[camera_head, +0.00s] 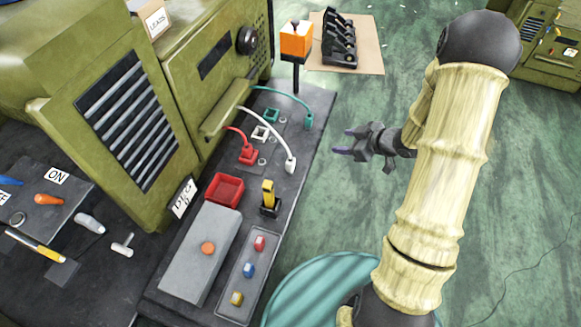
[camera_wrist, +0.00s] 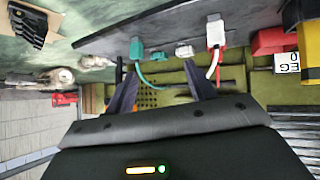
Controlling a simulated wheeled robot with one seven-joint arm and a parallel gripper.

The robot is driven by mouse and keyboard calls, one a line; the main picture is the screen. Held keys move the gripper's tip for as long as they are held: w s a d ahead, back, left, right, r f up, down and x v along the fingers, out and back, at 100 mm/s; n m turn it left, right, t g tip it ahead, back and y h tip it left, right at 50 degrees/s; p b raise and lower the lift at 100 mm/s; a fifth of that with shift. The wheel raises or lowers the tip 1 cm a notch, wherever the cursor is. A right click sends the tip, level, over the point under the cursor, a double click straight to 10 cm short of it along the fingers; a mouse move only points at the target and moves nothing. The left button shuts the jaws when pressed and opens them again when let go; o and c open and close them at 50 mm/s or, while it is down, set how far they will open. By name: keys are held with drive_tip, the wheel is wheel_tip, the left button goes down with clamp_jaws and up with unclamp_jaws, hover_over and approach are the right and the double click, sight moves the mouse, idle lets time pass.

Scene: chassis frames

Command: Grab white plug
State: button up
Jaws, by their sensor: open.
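The white plug (camera_head: 290,165) is at the right edge of the dark bench, on the end of a white cable that arcs from the green machine. In the wrist view the white plug (camera_wrist: 216,31) shows at the upper right, in front of something red. My gripper (camera_head: 343,142) is open and empty, right of the bench, with its fingers pointing left toward it. It is apart from the plug. In the wrist view my gripper's fingers (camera_wrist: 160,70) are spread, and the plug lies outside them, to the right. A white socket (camera_head: 260,132) sits on the bench.
A teal plug (camera_head: 308,121) hangs on its cable near the bench edge. A red plug (camera_head: 247,154) is at the red socket. An orange-topped post (camera_head: 296,40), a red tray (camera_head: 224,190) and a yellow-handled switch (camera_head: 268,197) stand on the bench.

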sight(294, 161)
drive_tip(key=s+a+f+n+g+y, duration=0.2)
drive_tip(key=s+f+y, duration=0.1)
drive_tip(key=s+y, duration=0.2)
drive_tip(key=shift+f+n+g+y, duration=0.3)
drive_tip(key=shift+f+n, duration=0.05)
drive_tip(key=shift+n, duration=0.05)
drive_tip(key=p+x, duration=0.1)
drive_tip(key=x, duration=1.1)
drive_tip(key=shift+a+f+p, duration=0.1)
drive_tip(key=shift+p, duration=0.25)
drive_tip(key=x, duration=0.1)
drive_tip(key=p+x, duration=0.1)
drive_tip(key=x, duration=0.1)
drive_tip(key=p+x, duration=0.1)
drive_tip(key=shift+a+r, duration=0.25)
drive_tip(key=shift+a, duration=0.3)
drive_tip(key=shift+w+a+f, duration=0.15)
